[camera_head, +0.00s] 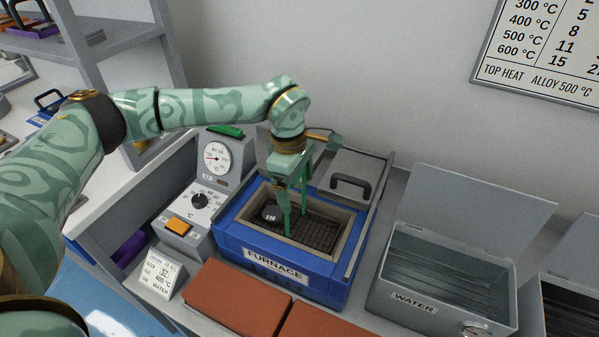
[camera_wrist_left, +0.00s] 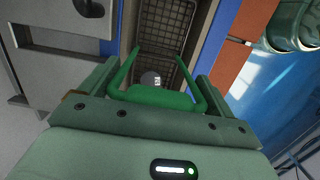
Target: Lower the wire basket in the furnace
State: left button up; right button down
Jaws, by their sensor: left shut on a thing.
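The furnace (camera_head: 315,289) is a blue box with an open top and a pale inner rim. The dark wire basket (camera_head: 321,236) is inside its opening; how far its base is from the furnace floor I cannot tell. The basket's green handle (camera_head: 289,222) rises up to my left gripper (camera_head: 291,183), which is shut on it above the opening. In the left wrist view the handle's crossbar (camera_wrist_left: 160,97) lies between the fingers, with the mesh beyond. A dark piece with a pale label (camera_head: 270,213) sits in the basket, toward the left. My right gripper is out of view.
The furnace lid (camera_head: 360,170) with a black handle is behind the opening. A control box (camera_head: 192,208) with a dial stands left. Orange bricks (camera_head: 236,292) lie in front. A grey tank marked WATER (camera_head: 425,306) stands open to the right.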

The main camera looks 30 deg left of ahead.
pick_arm(q)
jog(key=shift+f, duration=0.75)
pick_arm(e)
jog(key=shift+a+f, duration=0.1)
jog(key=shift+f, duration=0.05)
pick_arm(q)
jog(key=shift+f, duration=0.3)
jog(key=o, duration=1.4)
jog(key=shift+c, duration=0.2)
jog(key=shift+s, duration=0.1)
notch_tip(320, 180, up, 16)
jog(key=a+p, duration=0.2)
jog(key=p, duration=0.2)
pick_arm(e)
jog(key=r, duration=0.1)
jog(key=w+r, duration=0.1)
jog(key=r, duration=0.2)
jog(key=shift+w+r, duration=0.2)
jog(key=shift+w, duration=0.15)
pick_arm(q)
jog(key=shift+p, duration=0.3)
